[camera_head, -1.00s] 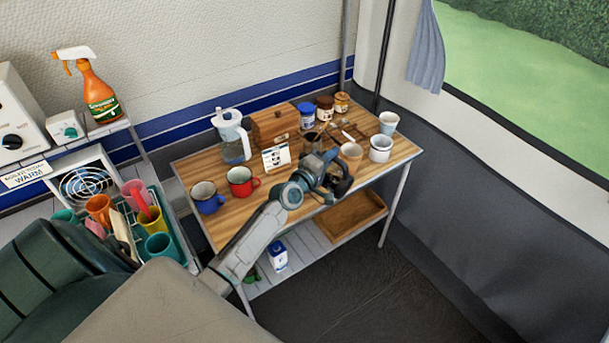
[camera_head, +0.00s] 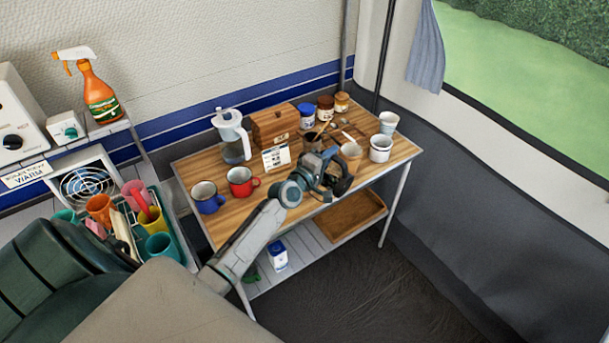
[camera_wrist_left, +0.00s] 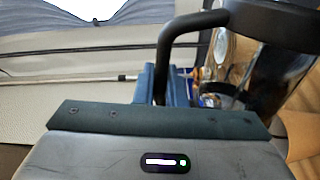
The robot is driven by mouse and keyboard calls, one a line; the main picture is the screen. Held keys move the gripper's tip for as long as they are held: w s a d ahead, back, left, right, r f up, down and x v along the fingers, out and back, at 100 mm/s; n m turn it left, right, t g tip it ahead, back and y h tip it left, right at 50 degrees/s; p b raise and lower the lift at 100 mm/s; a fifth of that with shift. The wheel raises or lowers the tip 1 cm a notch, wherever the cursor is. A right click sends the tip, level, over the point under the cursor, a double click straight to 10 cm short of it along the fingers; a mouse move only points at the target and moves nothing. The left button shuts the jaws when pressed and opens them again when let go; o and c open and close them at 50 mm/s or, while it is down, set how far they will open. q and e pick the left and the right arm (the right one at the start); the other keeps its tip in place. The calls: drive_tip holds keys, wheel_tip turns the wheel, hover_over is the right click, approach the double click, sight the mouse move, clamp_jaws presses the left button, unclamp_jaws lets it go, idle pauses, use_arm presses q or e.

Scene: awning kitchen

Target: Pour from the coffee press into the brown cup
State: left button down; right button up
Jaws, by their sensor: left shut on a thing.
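My left gripper (camera_head: 325,178) is shut on the black handle (camera_wrist_left: 165,60) of the coffee press (camera_wrist_left: 268,65). The press has a black top and a clear glass body with dark contents, partly cut off at the right of the wrist view. In the head view, the dark press (camera_head: 341,187) shows at the table's front edge, partly hidden by the gripper; its exact tilt is hard to tell. The light brown cup (camera_head: 351,151) stands upright on the table just behind the press. The cup's inside is partly hidden. My right gripper is out of view.
On the wooden table (camera_head: 225,222) stand a blue mug (camera_head: 207,198), a red mug (camera_head: 241,182), a white-lidded pitcher (camera_head: 232,138), a wooden box (camera_head: 274,124), several jars, a white cup (camera_head: 381,148) and a pale cup (camera_head: 389,122). A small card (camera_head: 276,158) stands mid-table.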

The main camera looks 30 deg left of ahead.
sight(343, 177)
use_arm(q)
drive_tip(key=shift+a+r, duration=0.1)
drive_tip(key=shift+r, duration=0.05)
drive_tip(key=d+f+m, duration=0.1)
drive_tip(key=d+f+m+b, duration=0.1)
drive_tip(key=d+b, duration=0.1)
drive_tip(key=d, duration=0.1)
drive_tip(key=shift+s+d+f+m, duration=0.1)
drive_tip(key=shift+s+f+m, duration=0.15)
drive_tip(key=shift+f+m, duration=0.15)
drive_tip(key=shift+d+r, duration=0.15)
drive_tip(key=shift+r, duration=0.05)
drive_tip(key=shift+d+f+m+b, duration=0.2)
drive_tip(key=shift+f+m+b, duration=0.2)
drive_tip(key=shift+f+b, duration=0.15)
drive_tip(key=shift+d+f+m+b, duration=0.2)
drive_tip(key=shift+f+m+b, duration=0.2)
drive_tip(key=shift+b, duration=0.15)
drive_tip(key=shift+d+f+m+b, duration=0.3)
drive_tip(key=shift+m+b, duration=0.1)
drive_tip(key=shift+d, duration=0.1)
